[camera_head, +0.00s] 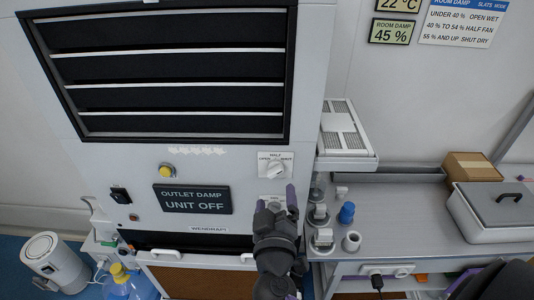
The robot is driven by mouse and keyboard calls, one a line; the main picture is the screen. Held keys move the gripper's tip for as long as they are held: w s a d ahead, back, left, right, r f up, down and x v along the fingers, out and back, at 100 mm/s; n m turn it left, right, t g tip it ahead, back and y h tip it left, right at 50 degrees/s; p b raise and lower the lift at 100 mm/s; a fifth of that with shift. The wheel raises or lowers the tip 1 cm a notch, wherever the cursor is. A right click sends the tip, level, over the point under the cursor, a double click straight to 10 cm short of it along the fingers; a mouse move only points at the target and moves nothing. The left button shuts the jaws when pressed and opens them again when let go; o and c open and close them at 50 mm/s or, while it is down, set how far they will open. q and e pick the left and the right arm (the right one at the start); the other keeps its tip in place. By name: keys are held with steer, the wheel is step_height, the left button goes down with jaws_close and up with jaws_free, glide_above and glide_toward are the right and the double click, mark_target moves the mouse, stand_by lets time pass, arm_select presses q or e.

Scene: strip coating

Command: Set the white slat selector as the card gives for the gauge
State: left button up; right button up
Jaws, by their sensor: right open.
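The white slat selector (276,170) is a knob on a white plate on the machine's front, with HALF above it and OPEN and a right-hand label at its sides. Its handle looks slanted, but I cannot read the setting surely. The gauge (391,32) reads ROOM DAMP 45 %. The card (462,22) on the wall reads under 40 % open wet, 40 % to 54 % half fan, 55 % and up shut dry. My right gripper (277,200) is open just below the selector, apart from it, and partly hides a second plate (271,199). My left gripper is out of view.
A display (193,199) reads OUTLET DAMP UNIT OFF; a yellow button (166,170) is above it. Dark slats (170,70) fill the upper front. A bench (405,215) at right holds small jars, a blue cup (347,212) and a lidded grey box (495,210).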

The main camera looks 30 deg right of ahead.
mark_target(275, 175)
steer(key=p+x, duration=0.1)
steer(key=x, duration=0.5)
steer(key=shift+w+d, duration=0.3)
steer(key=shift+w, duration=0.2)
steer(key=shift+f, duration=0.1)
jaws_close()
